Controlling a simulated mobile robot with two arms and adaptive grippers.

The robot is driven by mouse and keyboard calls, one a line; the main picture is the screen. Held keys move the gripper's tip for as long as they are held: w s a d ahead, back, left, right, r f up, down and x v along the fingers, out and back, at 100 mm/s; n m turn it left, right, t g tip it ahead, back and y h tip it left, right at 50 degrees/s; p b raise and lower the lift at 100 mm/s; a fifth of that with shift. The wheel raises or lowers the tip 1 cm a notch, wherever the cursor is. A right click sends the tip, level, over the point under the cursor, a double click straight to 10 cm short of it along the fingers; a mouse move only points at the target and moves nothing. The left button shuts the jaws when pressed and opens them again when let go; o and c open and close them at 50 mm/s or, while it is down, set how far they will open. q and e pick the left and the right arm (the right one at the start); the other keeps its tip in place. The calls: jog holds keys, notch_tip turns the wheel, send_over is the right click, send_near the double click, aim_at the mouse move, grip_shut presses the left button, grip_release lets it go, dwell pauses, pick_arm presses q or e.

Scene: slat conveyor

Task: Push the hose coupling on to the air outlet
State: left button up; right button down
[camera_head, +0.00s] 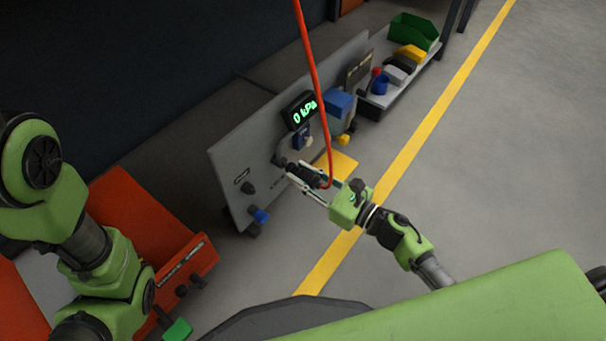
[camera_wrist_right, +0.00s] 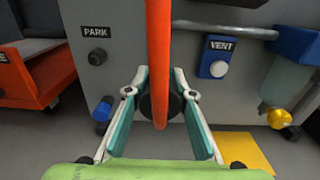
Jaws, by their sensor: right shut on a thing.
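The orange hose (camera_head: 315,85) hangs from above and runs down to my right gripper (camera_head: 298,172); in the right wrist view the hose (camera_wrist_right: 159,60) passes in front of the fingers. The right gripper (camera_wrist_right: 158,105) is shut on the dark hose coupling (camera_wrist_right: 172,105), which is mostly hidden by the hose and fingers. The coupling is held close to the grey panel, in front of the dark air outlet (camera_head: 279,160). I cannot tell whether the two touch. The gauge (camera_head: 303,111) reads 0 kPa. My left arm shows at the left, its gripper out of view.
The grey panel (camera_head: 232,165) carries a VENT button (camera_wrist_right: 218,68), a dark knob under the PARK label (camera_wrist_right: 97,57) and a blue valve (camera_head: 261,215). An orange-red cart (camera_head: 140,215) stands left. A shelf with bins (camera_head: 412,32) stands beyond. The floor right is clear.

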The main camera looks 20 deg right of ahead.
aim_at(320, 187)
jog(key=shift+w+a, duration=0.45)
jog(key=shift+w, duration=0.15)
dwell(0.4)
jog(key=c, duration=1.6)
grip_release()
jog(key=shift+c, duration=0.2)
jog(key=v, duration=1)
jog(key=shift+s+d, duration=0.2)
jog(key=shift+s, duration=0.05)
jog(key=shift+s+d, duration=0.45)
jog(key=shift+s, duration=0.1)
